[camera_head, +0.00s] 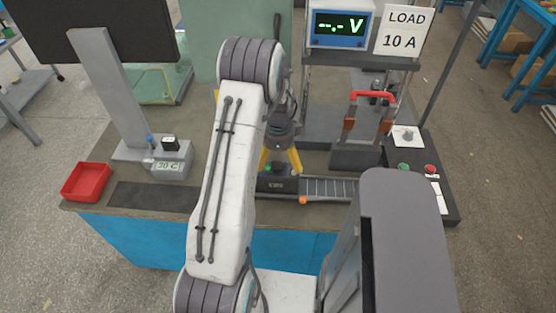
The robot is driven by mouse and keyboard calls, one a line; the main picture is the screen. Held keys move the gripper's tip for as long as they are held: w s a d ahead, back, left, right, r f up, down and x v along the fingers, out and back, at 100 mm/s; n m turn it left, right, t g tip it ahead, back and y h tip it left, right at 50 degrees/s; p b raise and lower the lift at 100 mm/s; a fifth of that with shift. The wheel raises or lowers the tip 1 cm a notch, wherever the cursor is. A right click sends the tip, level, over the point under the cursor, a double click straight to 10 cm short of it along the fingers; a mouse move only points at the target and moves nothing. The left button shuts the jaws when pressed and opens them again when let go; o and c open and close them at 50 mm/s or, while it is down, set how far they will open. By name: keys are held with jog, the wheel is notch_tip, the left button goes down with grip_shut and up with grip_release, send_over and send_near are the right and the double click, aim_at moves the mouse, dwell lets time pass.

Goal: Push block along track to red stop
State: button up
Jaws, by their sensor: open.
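A dark block (276,184) with a small green spot and a pale label sits at the left end of the visible track (328,188), a grey ridged strip running to the right. My gripper (281,162) points down over the block, with its yellow fingers spread and a gap between them. Whether the fingers touch the block cannot be told. An orange knob (303,200) sits at the track's front edge. I cannot make out the red stop; the track's right end is partly hidden by my grey body part.
A test rig with a red-handled clamp (373,96) and voltage display (339,24) stands behind the track. A base with red and green buttons (430,170) lies right. A red tray (87,181), dark mat (155,196) and temperature device (169,163) are left.

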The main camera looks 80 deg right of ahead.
aim_at(279, 169)
jog(key=shift+f, duration=0.15)
dwell(0.4)
jog(key=shift+f+p, duration=0.8)
jog(key=shift+f, duration=2.75)
jog(key=shift+c, duration=0.4)
jog(key=c, duration=0.9)
jog(key=shift+c, duration=0.2)
